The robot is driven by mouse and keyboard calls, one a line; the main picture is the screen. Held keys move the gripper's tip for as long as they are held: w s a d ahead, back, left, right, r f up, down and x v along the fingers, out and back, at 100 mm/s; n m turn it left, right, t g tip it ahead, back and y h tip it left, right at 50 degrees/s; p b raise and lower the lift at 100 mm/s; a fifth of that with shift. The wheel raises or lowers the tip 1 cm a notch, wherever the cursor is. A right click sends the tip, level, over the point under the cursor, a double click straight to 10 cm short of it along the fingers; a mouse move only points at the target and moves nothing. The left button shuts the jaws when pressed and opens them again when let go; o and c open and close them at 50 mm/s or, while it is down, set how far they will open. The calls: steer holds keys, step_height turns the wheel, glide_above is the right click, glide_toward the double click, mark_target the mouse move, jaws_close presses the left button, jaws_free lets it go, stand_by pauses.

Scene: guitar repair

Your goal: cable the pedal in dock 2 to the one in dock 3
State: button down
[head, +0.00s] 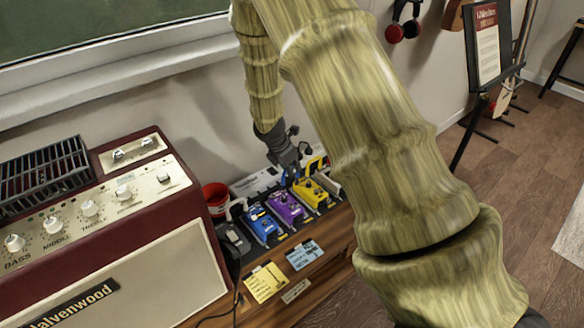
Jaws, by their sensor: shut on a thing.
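A row of pedals stands on a pedalboard on the wooden bench: a blue pedal (263,224), a purple pedal (287,208) and a yellow pedal (311,193). The dock numbers are too small to read. My gripper (288,171) is above and behind the purple and yellow pedals, pointing down. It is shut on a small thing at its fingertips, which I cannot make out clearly. A yellow loop (316,162), perhaps a patch cable, shows just right of the gripper. I cannot tell whether it is held. The pedals' far sides are partly hidden.
A maroon amplifier (140,265) fills the left. A red cup (215,198) and a dark device (233,240) stand between it and the pedals. A yellow note (266,282) and a blue note (305,254) lie in front. The wall is close behind; my arm hides the right.

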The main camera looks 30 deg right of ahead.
steer(key=shift+f, duration=0.9)
stand_by(0.4)
steer(key=c, duration=1.1)
jaws_free()
steer(key=shift+r, duration=0.1)
steer(key=shift+r+p, duration=3.8)
steer(key=shift+r, duration=0.15)
steer(key=shift+s+f, duration=0.1)
